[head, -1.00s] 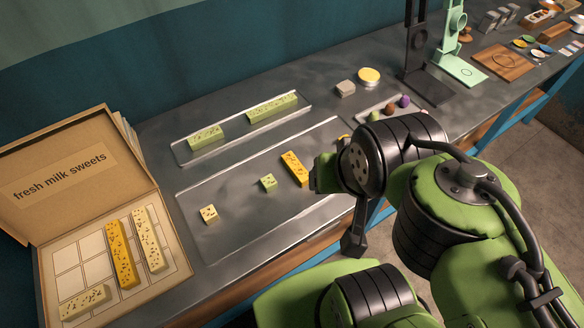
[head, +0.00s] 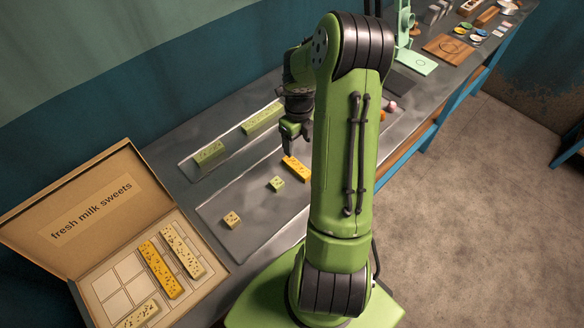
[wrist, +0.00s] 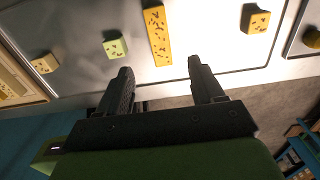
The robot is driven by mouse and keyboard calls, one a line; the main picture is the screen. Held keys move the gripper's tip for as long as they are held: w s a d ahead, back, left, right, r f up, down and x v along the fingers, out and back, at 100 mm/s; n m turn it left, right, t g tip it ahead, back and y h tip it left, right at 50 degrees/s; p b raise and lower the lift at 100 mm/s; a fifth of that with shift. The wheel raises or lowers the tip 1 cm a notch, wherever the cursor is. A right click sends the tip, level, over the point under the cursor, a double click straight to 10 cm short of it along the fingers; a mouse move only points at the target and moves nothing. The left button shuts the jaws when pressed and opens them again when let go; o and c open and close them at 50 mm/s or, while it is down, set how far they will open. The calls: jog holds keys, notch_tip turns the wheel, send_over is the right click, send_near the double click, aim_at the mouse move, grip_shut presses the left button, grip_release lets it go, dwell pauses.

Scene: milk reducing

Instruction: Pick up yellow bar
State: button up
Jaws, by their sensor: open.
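A yellow bar with dark flecks (head: 296,168) lies on the front tray, partly hidden at its right by my arm in the head view. In the wrist view the yellow bar (wrist: 157,36) lies lengthwise just beyond and between my fingertips. My gripper (head: 297,143) hangs above the tray, just behind the bar in the head view. In the wrist view my gripper (wrist: 158,70) is open and empty, its fingers apart from the bar. A second yellow bar (head: 161,270) lies in the open cardboard box.
A green cube (head: 276,184) and a pale cube (head: 232,220) lie left of the bar on the front tray (head: 258,240). A yellow-orange cube (wrist: 255,19) lies to its right. The rear tray holds green bars (head: 208,152). The box (head: 95,215) stands at left.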

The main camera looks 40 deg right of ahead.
send_over(297, 166)
notch_tip(297, 166, down, 6)
jog(key=shift+w+a+f, duration=0.1)
notch_tip(297, 166, down, 6)
jog(key=shift+r, duration=0.15)
jog(key=c, duration=1.2)
notch_tip(297, 166, up, 10)
